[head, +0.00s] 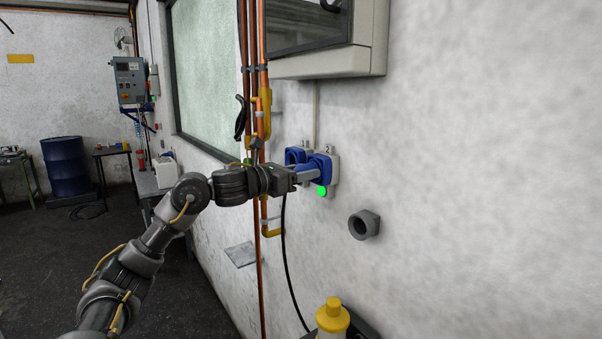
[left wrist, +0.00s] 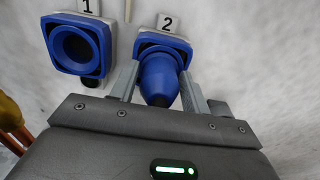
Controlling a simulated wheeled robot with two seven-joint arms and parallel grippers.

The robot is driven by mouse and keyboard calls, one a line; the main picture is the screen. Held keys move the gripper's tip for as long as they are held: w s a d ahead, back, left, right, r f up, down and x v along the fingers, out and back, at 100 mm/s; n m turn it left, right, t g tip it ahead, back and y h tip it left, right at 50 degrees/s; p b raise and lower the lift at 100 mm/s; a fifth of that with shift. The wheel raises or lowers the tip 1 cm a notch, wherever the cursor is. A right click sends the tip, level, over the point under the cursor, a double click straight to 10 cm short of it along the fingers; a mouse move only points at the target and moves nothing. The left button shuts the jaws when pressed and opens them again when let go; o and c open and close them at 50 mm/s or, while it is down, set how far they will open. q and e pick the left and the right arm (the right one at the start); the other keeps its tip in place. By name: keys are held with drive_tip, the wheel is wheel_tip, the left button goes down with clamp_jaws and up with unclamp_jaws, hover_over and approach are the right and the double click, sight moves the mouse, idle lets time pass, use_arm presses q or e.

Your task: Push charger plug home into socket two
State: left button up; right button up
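The blue charger plug (left wrist: 159,80) sits in the mouth of socket two (left wrist: 178,45), the blue socket under label 2. How deep it sits I cannot tell. In the left wrist view my left gripper (left wrist: 160,82) has one finger on each side of the plug, apparently shut on its wide part. In the head view the left gripper (head: 311,173) reaches to socket two (head: 329,168), where a green light (head: 322,191) shows below. Socket one (left wrist: 75,46) is open and empty to the left. My right gripper is not in view.
A black cable (head: 285,250) hangs below the gripper. Copper pipes (head: 262,120) with yellow fittings run down the wall to the left. A grey wall cabinet (head: 372,40) is above. A grey pipe stub (head: 363,225) sticks out at lower right, above a yellow-capped bottle (head: 333,315).

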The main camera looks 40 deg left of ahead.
use_arm(q)
drive_tip(key=shift+o, duration=1.4)
drive_tip(key=shift+w+d, duration=0.1)
drive_tip(key=b+v, duration=0.7)
drive_tip(key=v, duration=0.3)
drive_tip(key=shift+s, duration=0.35)
